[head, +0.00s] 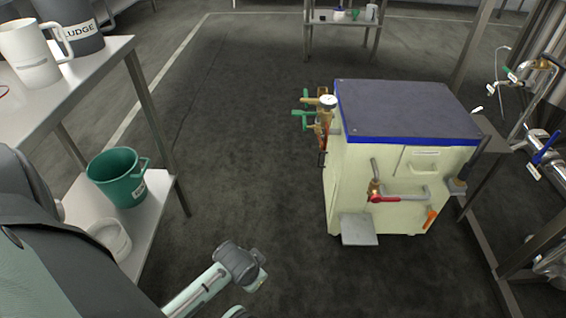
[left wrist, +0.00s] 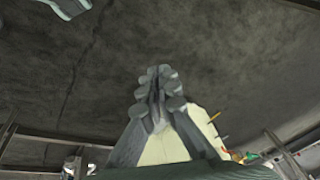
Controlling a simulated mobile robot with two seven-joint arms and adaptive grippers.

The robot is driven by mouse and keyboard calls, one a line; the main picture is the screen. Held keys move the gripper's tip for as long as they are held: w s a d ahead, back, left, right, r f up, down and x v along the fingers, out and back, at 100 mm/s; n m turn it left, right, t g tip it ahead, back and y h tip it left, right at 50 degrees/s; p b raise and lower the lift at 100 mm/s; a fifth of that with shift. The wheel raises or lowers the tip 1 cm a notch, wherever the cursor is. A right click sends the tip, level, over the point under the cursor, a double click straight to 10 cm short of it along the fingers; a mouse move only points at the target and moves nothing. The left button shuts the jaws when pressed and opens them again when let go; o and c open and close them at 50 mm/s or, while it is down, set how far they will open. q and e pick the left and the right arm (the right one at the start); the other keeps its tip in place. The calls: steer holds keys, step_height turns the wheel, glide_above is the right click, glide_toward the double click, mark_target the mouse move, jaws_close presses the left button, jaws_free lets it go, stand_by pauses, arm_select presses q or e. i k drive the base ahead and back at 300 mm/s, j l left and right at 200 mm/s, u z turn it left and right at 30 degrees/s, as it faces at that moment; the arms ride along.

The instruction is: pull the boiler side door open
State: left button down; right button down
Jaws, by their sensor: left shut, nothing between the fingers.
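The boiler (head: 350,185) is a cream cabinet with a dark top and a blue rim, standing on the floor right of centre in the head view. A small panel with a pale handle (head: 425,153) is on its front face. Which panel is the side door I cannot tell. A cream body, apparently the boiler, shows behind my gripper in the left wrist view (left wrist: 203,124). My left gripper (left wrist: 160,82) is shut and empty there, with dark floor beyond its fingertips. In the head view part of a pale arm of mine shows low down, apart from the boiler. My right gripper is not in view.
Valves and pipes (head: 322,118) stick out from the boiler's left side, and a red-handled valve (head: 385,198) from its front. A grey plate (head: 359,229) juts out low. A shelf with a green bucket (head: 118,180) stands left. Pipework stands right. The floor between is clear.

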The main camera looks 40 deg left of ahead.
mark_target(330, 177)
steer(key=k+j+u, duration=0.15)
steer(key=u, duration=0.45)
steer(key=i+j+z, duration=0.1)
steer(key=i+z, duration=0.3)
steer(key=i+j+z, duration=0.7)
steer(key=j, duration=0.2)
steer(key=k, duration=0.05)
